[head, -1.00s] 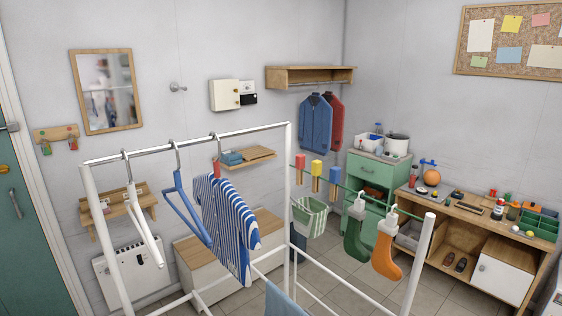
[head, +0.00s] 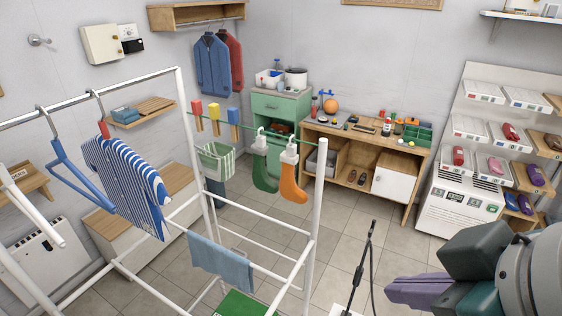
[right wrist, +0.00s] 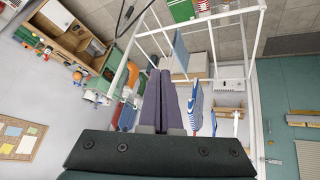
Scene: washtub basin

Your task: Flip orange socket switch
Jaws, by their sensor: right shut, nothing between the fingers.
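I cannot make out an orange socket switch in either view. A white wall rack (head: 461,88) at the right holds several white panels (head: 483,92) with small coloured marks, too small to read. My right gripper (head: 392,291) reaches in from the lower right of the head view, with purple fingers pointing left, well apart from the rack. In the right wrist view its fingers (right wrist: 168,76) lie together with nothing between them. My left gripper is in neither view.
A white drying frame (head: 317,200) with an orange sock (head: 293,187), a green sock and striped clothing fills the left and middle. A wooden bench (head: 345,132) stands at the back wall. A thin black pole (head: 361,265) stands near my right gripper. Tiled floor lies between.

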